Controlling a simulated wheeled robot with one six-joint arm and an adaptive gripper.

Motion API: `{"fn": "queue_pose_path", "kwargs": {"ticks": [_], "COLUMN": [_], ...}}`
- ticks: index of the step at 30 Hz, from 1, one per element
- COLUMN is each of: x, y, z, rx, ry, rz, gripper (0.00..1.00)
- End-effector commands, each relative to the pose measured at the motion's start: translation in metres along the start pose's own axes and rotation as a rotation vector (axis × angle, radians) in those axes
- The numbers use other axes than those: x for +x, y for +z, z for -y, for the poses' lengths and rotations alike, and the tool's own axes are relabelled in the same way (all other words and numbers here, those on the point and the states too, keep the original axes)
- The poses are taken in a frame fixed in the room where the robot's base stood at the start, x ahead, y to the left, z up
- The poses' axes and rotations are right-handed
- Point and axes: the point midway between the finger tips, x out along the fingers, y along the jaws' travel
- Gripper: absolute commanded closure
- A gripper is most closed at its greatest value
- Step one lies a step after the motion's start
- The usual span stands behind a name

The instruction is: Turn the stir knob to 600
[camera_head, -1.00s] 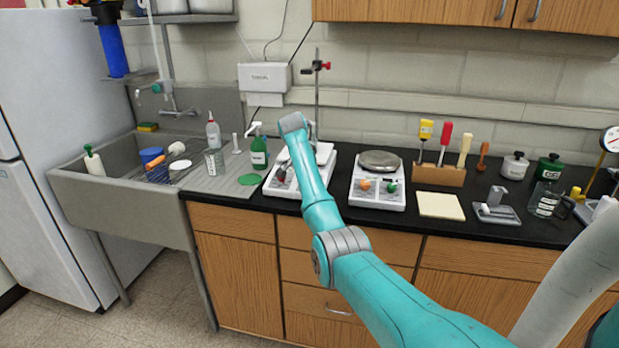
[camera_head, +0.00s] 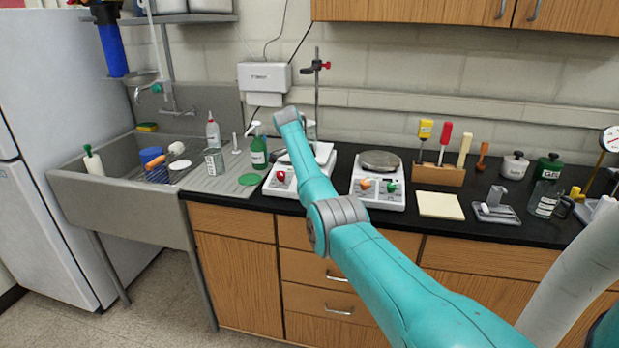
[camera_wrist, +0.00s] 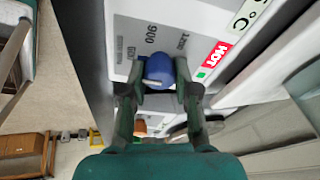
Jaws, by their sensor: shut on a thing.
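In the wrist view, my gripper (camera_wrist: 159,78) is shut on a round blue knob (camera_wrist: 159,67), one finger on each side. The knob sits on the white front panel (camera_wrist: 205,20) of a hotplate stirrer. Printed marks around it include 900 and what looks like 600; the knob's pointer cannot be made out. In the head view, the left hotplate stirrer (camera_head: 273,190) shows a red knob (camera_head: 281,176). My arm hides the gripper and the blue knob there.
A second hotplate (camera_head: 380,204) with orange and green knobs stands to the right. A green bottle (camera_head: 259,154) stands to the left, and a stand rod (camera_head: 317,90) rises behind. A pale pad (camera_head: 440,205) lies further right. A red HOT label (camera_wrist: 216,54) is near the gripper.

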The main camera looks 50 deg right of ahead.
Motion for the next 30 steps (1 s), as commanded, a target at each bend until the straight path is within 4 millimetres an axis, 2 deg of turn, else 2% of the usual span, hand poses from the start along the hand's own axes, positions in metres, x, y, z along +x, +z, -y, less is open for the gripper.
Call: {"fn": "queue_pose_path", "kwargs": {"ticks": [17, 18, 21, 30], "x": [0.0000, -0.0001, 0.0000, -0.0009], "y": [0.0010, 0.0010, 0.0008, 0.0003], "z": [-0.0002, -0.0001, -0.0001, 0.0001], "rx": [0.031, 0.031, 0.031, 0.032], "ry": [0.008, 0.008, 0.008, 0.007], "rz": [0.002, 0.002, 0.002, 0.001], "gripper": [1.00, 0.65, 0.45, 0.45]}}
